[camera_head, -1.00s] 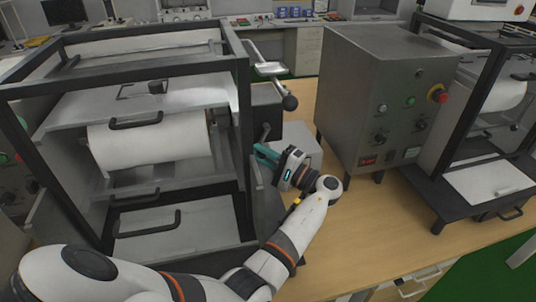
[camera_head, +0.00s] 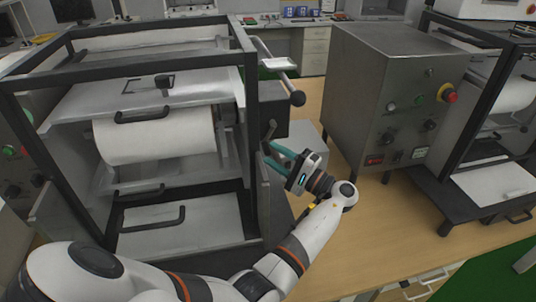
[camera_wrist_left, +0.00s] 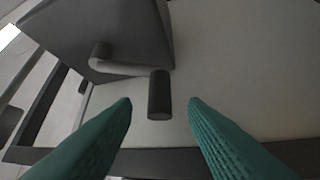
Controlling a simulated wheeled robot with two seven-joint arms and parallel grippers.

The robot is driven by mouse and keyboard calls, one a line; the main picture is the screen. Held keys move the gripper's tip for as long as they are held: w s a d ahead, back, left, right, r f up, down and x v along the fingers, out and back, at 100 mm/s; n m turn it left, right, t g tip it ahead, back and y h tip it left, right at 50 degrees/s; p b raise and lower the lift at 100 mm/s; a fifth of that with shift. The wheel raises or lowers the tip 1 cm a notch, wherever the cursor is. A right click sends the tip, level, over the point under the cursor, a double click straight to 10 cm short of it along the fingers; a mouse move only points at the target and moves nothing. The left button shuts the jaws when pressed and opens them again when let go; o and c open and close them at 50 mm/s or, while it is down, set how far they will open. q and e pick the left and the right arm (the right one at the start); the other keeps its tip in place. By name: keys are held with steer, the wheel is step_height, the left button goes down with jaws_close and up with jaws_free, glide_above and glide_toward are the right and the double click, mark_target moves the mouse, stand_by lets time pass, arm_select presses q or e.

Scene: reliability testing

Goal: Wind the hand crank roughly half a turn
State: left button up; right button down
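The hand crank (camera_head: 270,129) sticks out from the right side of the black-framed roller machine (camera_head: 252,120). In the left wrist view its dark cylindrical grip (camera_wrist_left: 160,96) hangs on a light bent arm that comes from a grey block. My left gripper (camera_head: 270,152) is beside the crank, its teal fingers spread. In the left wrist view the open gripper (camera_wrist_left: 159,104) has one fingertip on each side of the grip, with visible gaps and no clear contact. My right gripper is not in view.
A grey metal control box (camera_head: 357,95) with a red button stands to the right. Wooden table top (camera_head: 385,225) is clear in front of it. A second roller machine (camera_head: 480,150) stands at far right.

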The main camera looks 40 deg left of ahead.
arm_select(q)
steer(key=b+v, duration=0.3)
steer(key=v, duration=0.6)
